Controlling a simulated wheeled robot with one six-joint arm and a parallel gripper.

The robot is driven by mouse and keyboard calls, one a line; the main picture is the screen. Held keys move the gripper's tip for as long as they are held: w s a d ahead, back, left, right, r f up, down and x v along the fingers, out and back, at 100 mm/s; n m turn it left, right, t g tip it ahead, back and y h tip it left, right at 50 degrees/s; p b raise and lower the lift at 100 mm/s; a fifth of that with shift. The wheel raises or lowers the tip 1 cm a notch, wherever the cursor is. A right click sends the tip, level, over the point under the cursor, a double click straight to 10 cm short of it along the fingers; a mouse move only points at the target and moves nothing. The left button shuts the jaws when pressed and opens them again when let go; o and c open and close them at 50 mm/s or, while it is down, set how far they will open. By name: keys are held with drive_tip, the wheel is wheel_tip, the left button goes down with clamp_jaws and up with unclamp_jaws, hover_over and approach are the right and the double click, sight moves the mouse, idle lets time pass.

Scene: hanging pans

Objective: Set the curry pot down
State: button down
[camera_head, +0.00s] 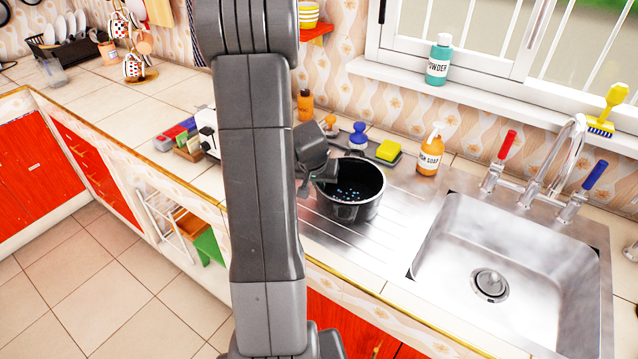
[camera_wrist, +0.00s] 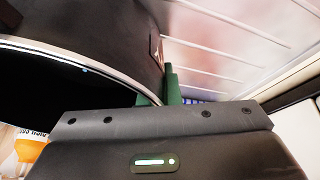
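The curry pot is a black round pot (camera_head: 352,208) with small pale-blue specks inside. In the head view it is upright at the ribbed steel drainboard (camera_head: 345,245), left of the sink; whether its base touches the drainboard I cannot tell. My gripper (camera_head: 333,180) is at the pot's left rim. In the wrist view the pot's dark wall (camera_wrist: 100,35) fills the upper left. The green fingertips of my gripper (camera_wrist: 160,92) sit close together at its rim and look shut on it. The far finger is partly hidden.
The steel sink (camera_head: 500,300) is to the right. Behind the pot stand an orange soap bottle (camera_head: 430,155), a yellow sponge (camera_head: 389,151) and a blue-topped brush (camera_head: 358,138). The drainboard in front of the pot is clear.

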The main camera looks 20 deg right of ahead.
drive_tip(key=shift+f, duration=0.15)
drive_tip(key=c, duration=1.6)
unclamp_jaws()
drive_tip(key=shift+c, duration=0.2)
drive_tip(key=shift+r, duration=0.35)
drive_tip(key=v, duration=1.1)
drive_tip(key=shift+r, duration=0.35)
drive_tip(key=shift+s+a, duration=0.15)
